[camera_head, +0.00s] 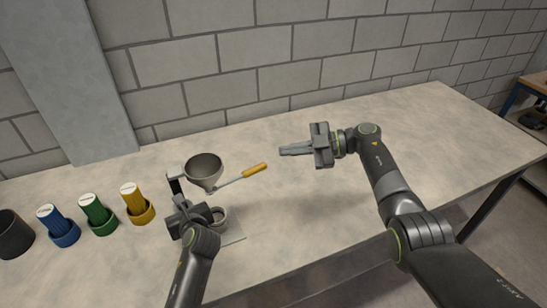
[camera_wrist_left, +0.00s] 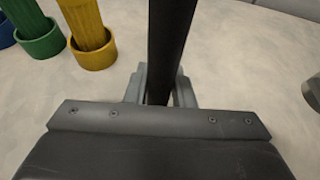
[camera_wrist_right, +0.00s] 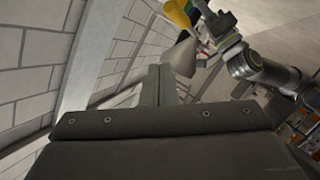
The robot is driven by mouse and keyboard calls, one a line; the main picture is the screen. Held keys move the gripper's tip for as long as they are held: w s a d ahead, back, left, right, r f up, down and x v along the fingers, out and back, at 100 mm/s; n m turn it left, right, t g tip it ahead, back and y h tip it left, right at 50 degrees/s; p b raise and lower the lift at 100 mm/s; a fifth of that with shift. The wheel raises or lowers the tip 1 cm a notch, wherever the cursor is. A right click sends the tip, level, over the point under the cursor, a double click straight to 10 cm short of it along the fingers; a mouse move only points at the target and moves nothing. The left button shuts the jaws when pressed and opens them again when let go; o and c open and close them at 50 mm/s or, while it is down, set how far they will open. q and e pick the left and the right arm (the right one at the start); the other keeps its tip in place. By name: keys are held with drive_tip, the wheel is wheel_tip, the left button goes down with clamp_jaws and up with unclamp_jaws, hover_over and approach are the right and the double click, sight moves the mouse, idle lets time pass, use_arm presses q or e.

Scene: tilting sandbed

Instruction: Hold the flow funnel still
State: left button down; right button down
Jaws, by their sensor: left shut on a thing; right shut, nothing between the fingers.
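The flow funnel (camera_head: 204,168) is a grey metal bowl on a dark stand, with a lever ending in a yellow handle (camera_head: 255,170) that points right. Below it a small round cup (camera_head: 219,216) stands on a pale base plate. My left gripper (camera_head: 180,212) is at the stand below the bowl. In the left wrist view its fingers (camera_wrist_left: 163,88) are shut on the dark upright post (camera_wrist_left: 171,45). My right gripper (camera_head: 285,151) is shut and empty, above the table right of the yellow handle. In the right wrist view its fingers (camera_wrist_right: 162,85) are together, with the funnel beyond.
Blue (camera_head: 60,224), green (camera_head: 97,213) and yellow (camera_head: 135,202) ribbed cylinders stand in matching round holders left of the funnel. A black cup (camera_head: 14,235) is at the far left. A block wall (camera_head: 260,60) runs behind the table. The table's right side (camera_head: 450,130) is clear.

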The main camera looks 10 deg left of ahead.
drive_tip(key=shift+w+d, duration=1.05)
drive_tip(key=shift+d, duration=0.65)
drive_tip(key=n+t+h, duration=0.1)
drive_tip(key=n+h, duration=0.1)
drive_tip(key=n, duration=0.3)
approach(252, 172)
drive_tip(key=s+a, duration=0.3)
drive_tip(key=shift+w+a+f, duration=1.15)
drive_tip(key=shift+w, duration=0.1)
